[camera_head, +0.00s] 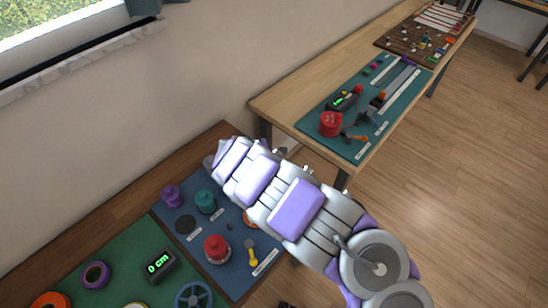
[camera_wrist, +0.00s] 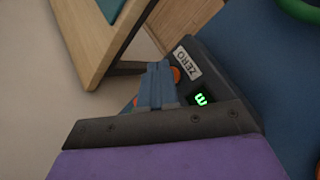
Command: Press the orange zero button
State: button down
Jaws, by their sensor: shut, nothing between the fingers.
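In the wrist view a dark device (camera_wrist: 225,80) carries a white ZERO label (camera_wrist: 187,63) and a lit green display (camera_wrist: 201,99), partly cut off by my gripper's body. A small orange button (camera_wrist: 176,75) shows beside the label, partly hidden by my fingers. My gripper (camera_wrist: 158,68) is shut and empty, its blue fingers overlapping the button's left side in this view. I cannot tell whether they touch it. Another bit of orange shows left of the fingers. In the head view my arm hides this device, and the fingertips cannot be made out.
In the head view a blue mat (camera_head: 234,278) under my arm holds a red pot (camera_head: 216,249), a teal pot (camera_head: 205,201) and a yellow tool (camera_head: 251,252). A green mat (camera_head: 117,275) lies left with a "0 cm" meter (camera_head: 158,265). A second table (camera_head: 285,97) stands behind.

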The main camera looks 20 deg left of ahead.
dwell(0.6)
jog(key=shift+r+p, duration=0.65)
jog(key=shift+r, duration=0.05)
jog(key=shift+r+p, duration=2)
jog(key=shift+r, duration=0.55)
